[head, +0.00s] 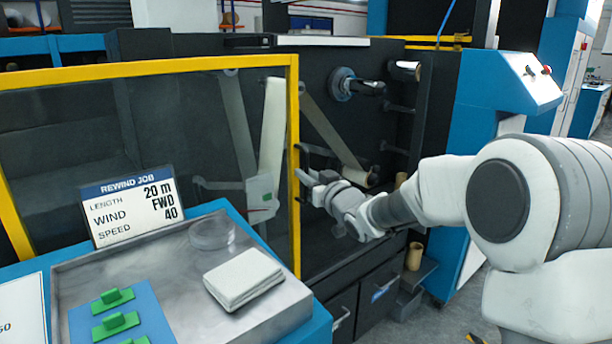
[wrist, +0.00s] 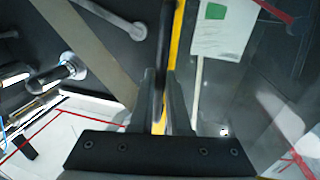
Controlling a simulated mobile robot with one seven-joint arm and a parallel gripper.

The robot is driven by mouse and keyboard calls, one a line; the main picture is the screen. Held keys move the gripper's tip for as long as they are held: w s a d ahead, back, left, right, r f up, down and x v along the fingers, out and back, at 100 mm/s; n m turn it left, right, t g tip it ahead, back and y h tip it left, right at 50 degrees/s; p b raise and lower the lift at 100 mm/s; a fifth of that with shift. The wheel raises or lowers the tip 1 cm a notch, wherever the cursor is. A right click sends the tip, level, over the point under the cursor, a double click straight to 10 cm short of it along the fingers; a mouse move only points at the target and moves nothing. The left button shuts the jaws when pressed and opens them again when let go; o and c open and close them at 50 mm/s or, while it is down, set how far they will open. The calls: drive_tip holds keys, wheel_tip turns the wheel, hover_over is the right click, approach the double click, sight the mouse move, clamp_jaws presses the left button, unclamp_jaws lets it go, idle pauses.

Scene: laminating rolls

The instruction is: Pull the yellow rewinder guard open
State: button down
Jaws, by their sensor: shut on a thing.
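The rewinder guard (head: 294,110) is a clear panel in a yellow frame at the left of the head view. Its right yellow post stands upright in front of the dark machine face, and rollers to its right are uncovered. In the wrist view the yellow post (wrist: 178,38) runs behind a dark bar-like handle (wrist: 166,35). My gripper (head: 306,176) is at the right post, reaching in from the right. In the wrist view its fingers (wrist: 167,95) are closed around the dark handle. The exact contact is partly hidden by the fingers.
A blue-edged steel worktop (head: 180,280) in front holds a white cloth stack (head: 243,277), a clear round dish (head: 212,234) and green-knobbed controls. A REWIND JOB sign (head: 132,205) stands behind it. Rollers (head: 352,84) stick out right of the guard. A blue-white cabinet (head: 505,85) stands farther right.

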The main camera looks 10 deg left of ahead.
drive_tip(key=shift+f, duration=0.1)
drive_tip(key=c, duration=0.9)
unclamp_jaws()
drive_tip(key=shift+d, duration=0.1)
drive_tip(key=p+v, duration=0.3)
drive_tip(key=v, duration=1.4)
drive_tip(key=shift+s, duration=0.2)
drive_tip(key=shift+d, duration=0.15)
